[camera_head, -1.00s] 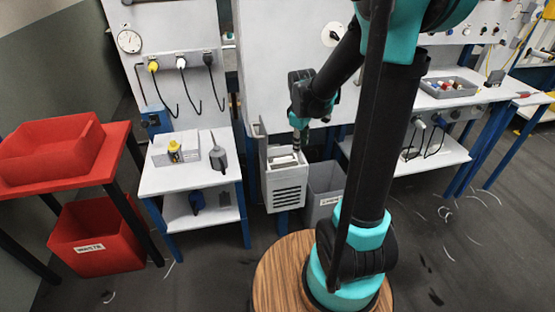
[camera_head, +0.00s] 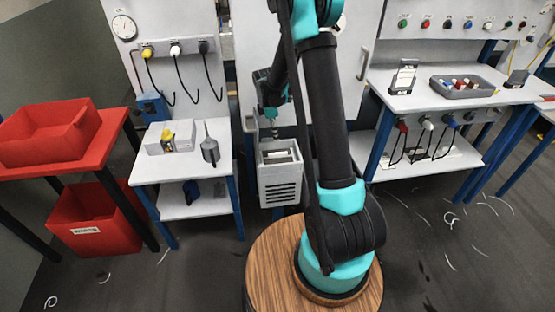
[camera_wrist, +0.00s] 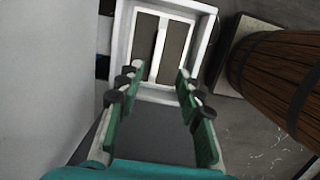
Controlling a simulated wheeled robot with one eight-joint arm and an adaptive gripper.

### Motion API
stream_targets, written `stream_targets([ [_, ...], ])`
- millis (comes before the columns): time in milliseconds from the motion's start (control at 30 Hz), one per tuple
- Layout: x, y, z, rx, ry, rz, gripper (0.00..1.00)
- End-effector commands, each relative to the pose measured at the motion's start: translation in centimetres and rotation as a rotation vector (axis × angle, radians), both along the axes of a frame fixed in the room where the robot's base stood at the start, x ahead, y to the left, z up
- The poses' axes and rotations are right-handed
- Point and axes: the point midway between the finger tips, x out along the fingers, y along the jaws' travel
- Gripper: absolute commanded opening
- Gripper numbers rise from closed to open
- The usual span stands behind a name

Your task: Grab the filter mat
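A pale grey filter box (camera_head: 281,188) with slots in its front hangs on the machine, its top open. It also shows in the wrist view, where its white rim (camera_wrist: 121,40) frames two brownish-grey panels. A thin pale strip (camera_wrist: 156,55) runs between these panels; it may be the top edge of the filter mat, but I cannot tell for sure. My gripper (camera_head: 275,132) is just above the box opening. In the wrist view my gripper (camera_wrist: 156,88) is open, its green fingers wide apart at the near side of the box, with nothing held between them.
A red bin (camera_head: 93,222) and red crate are farther left. A workbench (camera_head: 440,98) is at the right. The machine's pale wall is close behind my gripper.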

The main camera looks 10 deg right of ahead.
Motion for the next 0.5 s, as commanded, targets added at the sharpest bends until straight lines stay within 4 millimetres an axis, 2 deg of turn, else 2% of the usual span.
stream_targets([
  [33, 0.0, -0.2, -1.1, 0.0, 0.0, -0.001, 0.36],
  [200, 0.0, -0.6, -4.1, 0.0, 0.0, -0.001, 0.36],
  [500, 0.0, -0.8, -6.3, 0.0, 0.0, -0.001, 0.36],
])
